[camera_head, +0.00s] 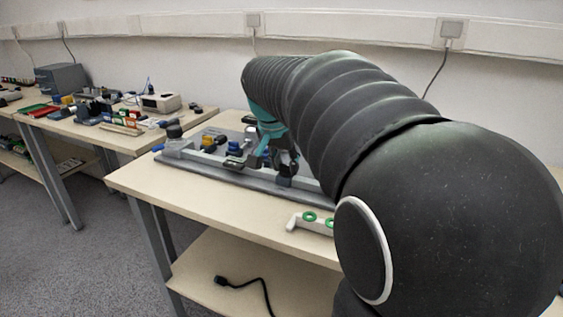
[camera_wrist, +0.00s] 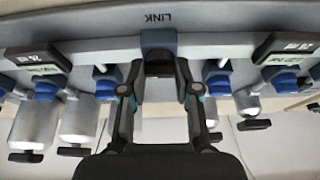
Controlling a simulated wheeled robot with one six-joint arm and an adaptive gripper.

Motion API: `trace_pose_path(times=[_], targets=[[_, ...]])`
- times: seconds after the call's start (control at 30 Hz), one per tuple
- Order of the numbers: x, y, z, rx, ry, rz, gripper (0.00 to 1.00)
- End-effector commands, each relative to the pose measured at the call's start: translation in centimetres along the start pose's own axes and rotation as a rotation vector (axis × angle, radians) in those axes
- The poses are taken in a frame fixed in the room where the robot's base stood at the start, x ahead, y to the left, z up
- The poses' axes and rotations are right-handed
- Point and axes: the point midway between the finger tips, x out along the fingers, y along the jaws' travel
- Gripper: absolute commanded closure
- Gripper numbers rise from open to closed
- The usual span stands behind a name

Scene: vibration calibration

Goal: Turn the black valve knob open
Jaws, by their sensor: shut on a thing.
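In the wrist view my gripper (camera_wrist: 159,68) is shut on a dark piece, which I take to be the black valve knob (camera_wrist: 158,56). It sits at the middle of the rail, just below a grey-blue block (camera_wrist: 158,38) and the word LINK. The fingers stand on either side of it. How far the knob is turned cannot be told. In the head view my gripper (camera_head: 284,163) is over the right part of the grey apparatus (camera_head: 200,173), and my arm hides much of that end.
Silver cylinders (camera_wrist: 82,118) with black T-handles, blue fittings (camera_wrist: 217,84) and two displays (camera_wrist: 285,50) flank the gripper closely. A white holder with green rings (camera_head: 300,220) lies on the table (camera_head: 178,194) in front. A cluttered bench (camera_head: 75,128) stands to the left.

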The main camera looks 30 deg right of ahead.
Motion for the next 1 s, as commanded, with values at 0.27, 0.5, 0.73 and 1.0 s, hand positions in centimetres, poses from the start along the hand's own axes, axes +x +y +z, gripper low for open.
trace_pose_path(times=[0.27, 0.5, 0.73, 1.0], targets=[[0.2, 0.1, 0.2, 0.001, -0.005, 0.004, 1.0], [0.1, 0.0, 0.1, 0.0, -0.004, 0.003, 0.44], [0.0, 0.0, 0.1, 0.0, -0.002, 0.001, 0.44], [-3.0, -0.1, 0.0, 0.0, 0.002, -0.003, 0.44]])
